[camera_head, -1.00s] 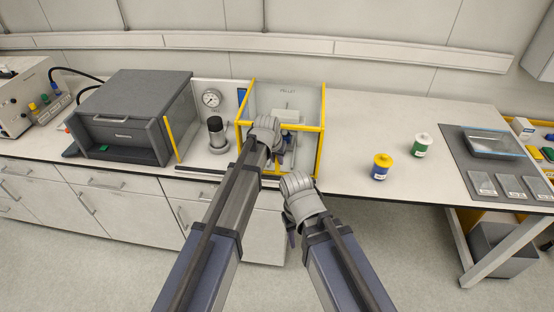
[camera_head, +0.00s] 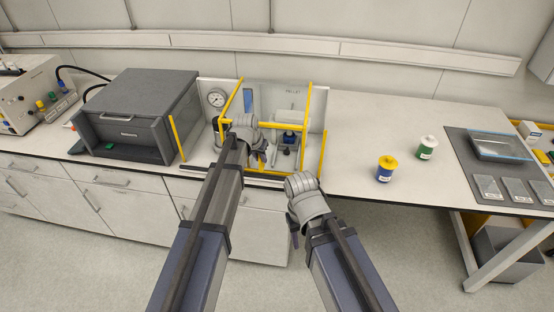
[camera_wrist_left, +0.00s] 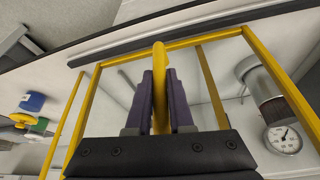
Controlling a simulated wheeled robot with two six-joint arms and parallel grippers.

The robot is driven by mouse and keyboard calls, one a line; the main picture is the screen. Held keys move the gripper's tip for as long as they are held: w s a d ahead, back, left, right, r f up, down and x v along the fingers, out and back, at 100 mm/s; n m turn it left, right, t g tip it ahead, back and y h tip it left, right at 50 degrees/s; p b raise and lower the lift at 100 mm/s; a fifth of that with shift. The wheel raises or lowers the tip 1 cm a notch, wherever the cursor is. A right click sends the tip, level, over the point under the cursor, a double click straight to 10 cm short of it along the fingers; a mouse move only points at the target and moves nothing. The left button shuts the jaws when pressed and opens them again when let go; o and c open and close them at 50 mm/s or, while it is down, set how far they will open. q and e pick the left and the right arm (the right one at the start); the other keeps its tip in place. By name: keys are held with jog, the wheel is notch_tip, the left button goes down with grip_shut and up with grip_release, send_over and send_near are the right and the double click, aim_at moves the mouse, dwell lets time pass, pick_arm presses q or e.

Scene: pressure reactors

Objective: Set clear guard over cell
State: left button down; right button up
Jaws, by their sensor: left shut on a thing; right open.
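The clear guard (camera_head: 309,98) is a box of see-through panels edged with yellow bars. My left gripper (camera_head: 261,152) is shut on one yellow bar; the left wrist view shows this bar (camera_wrist_left: 160,62) between the dark fingers. The guard overlaps the pellet cell (camera_head: 319,118) in the head view; whether it touches the bench is unclear. The cell has a pressure gauge (camera_head: 216,98), also in the left wrist view (camera_wrist_left: 284,138), and a dark-and-metal cylinder (camera_wrist_left: 266,95), mostly hidden by my arm in the head view. My right gripper (camera_head: 294,228) is open and empty before the bench.
Yellow uprights stand left (camera_head: 177,138) and right (camera_head: 322,154) of the cell. A dark grey cabinet (camera_head: 135,115) is close on the left. A blue jar with yellow lid (camera_head: 385,172) and a green jar (camera_head: 426,150) stand right, with clear bench between them and the cell.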

pick_arm(q)
jog(key=w+a, duration=0.2)
jog(key=a, duration=1.8)
jog(key=shift+w+a, duration=0.3)
jog(key=shift+a, duration=0.05)
jog(key=c, duration=0.8)
grip_release()
jog(key=shift+a, duration=0.15)
jog(key=shift+r, duration=0.1)
jog(key=d+p+v, duration=0.1)
jog(key=p+v, duration=0.6)
jog(key=shift+a+r, duration=0.25)
jog(key=shift+a, duration=0.25)
jog(key=shift+s, duration=0.15)
